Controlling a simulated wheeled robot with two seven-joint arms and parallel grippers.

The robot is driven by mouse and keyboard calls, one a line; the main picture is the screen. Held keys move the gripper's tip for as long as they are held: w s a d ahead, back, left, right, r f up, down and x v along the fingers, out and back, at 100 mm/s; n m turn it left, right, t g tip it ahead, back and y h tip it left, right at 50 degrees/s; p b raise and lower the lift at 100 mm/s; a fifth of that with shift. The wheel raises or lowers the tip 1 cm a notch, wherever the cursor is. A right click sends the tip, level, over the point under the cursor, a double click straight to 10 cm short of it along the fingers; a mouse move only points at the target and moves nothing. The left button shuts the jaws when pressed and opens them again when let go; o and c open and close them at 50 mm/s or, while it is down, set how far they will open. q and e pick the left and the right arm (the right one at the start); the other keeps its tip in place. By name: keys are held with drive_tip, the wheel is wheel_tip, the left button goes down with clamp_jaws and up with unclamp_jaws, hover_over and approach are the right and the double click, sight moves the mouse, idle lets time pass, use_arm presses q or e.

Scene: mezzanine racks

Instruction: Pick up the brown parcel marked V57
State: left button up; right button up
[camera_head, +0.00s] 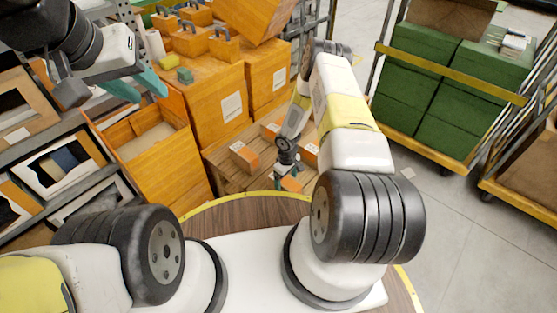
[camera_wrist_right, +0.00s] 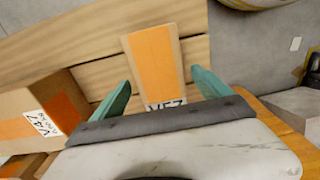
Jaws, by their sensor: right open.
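The brown parcel marked V57 (camera_wrist_right: 153,58) has an orange top band and lies on pale wooden slats. Its label, partly hidden by my gripper's edge, appears to read V57. My right gripper (camera_wrist_right: 160,88) is open, with one teal finger on each side of the parcel and gaps showing. In the head view an orange-topped parcel (camera_head: 291,184) beside my right gripper (camera_head: 279,182) looks like the same one, mostly hidden. My left gripper (camera_head: 153,97) is raised at upper left, its teal fingers apart and empty.
A parcel marked V47 (camera_wrist_right: 48,118) sits left in the wrist view. More parcels (camera_head: 244,157) share the slatted pallet (camera_head: 222,172). Large orange cabinets (camera_head: 215,100) stand behind it, a grey rack (camera_head: 75,128) at left, green boxes on a cart (camera_head: 450,160) at right.

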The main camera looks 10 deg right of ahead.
wheel_tip(320, 180, down, 5)
drive_tip(key=shift+w+a+r, duration=0.1)
drive_tip(key=shift+r, duration=0.05)
drive_tip(key=c, duration=1.8)
